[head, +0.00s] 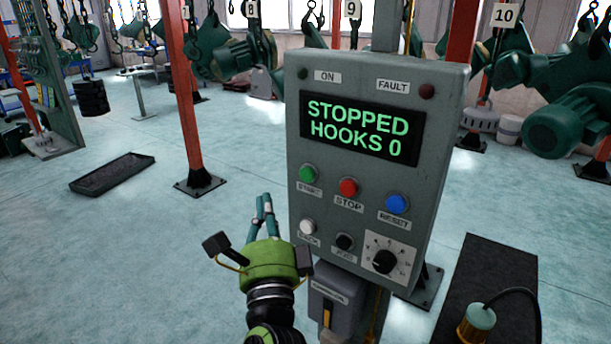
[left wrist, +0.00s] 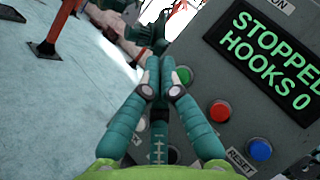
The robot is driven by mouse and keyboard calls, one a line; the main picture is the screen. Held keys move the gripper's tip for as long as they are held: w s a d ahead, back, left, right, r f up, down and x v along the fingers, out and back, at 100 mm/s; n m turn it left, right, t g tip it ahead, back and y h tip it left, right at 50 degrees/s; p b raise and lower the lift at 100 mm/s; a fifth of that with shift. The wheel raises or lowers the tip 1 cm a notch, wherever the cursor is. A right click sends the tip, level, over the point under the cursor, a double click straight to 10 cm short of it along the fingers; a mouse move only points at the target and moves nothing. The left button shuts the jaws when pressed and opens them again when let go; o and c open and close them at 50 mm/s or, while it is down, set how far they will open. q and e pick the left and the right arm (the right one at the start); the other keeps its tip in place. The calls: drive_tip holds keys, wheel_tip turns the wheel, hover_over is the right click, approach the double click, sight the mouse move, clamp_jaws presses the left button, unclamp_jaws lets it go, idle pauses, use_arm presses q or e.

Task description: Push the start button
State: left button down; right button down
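The green start button (head: 308,174) is at the left of the upper button row on a grey control panel (head: 455,100). Its label reads START. In the left wrist view the green button (left wrist: 183,75) shows just right of the fingertips. My left gripper (head: 266,203) is in front of the panel, left of and below the start button. In the left wrist view its fingers (left wrist: 153,68) meet at the tips, with nothing between them. They appear apart from the button. The display (head: 362,127) reads STOPPED, HOOKS 0. My right gripper is not in view.
A red stop button (head: 348,187) and a blue reset button (head: 397,204) sit right of the start button. White (head: 307,227) and black (head: 345,241) buttons and a dial (head: 385,262) are below. A black tray (head: 113,174) lies on the open floor at left.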

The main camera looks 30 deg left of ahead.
sight(307, 174)
use_arm(q)
drive_tip(key=shift+w+d+b, duration=0.15)
drive_tip(key=shift+w+d, duration=0.05)
drive_tip(key=shift+w, duration=2)
drive_tip(key=shift+w+d+b, duration=0.15)
drive_tip(key=shift+w, duration=2)
drive_tip(key=shift+w, duration=0.1)
drive_tip(key=shift+w, duration=0.35)
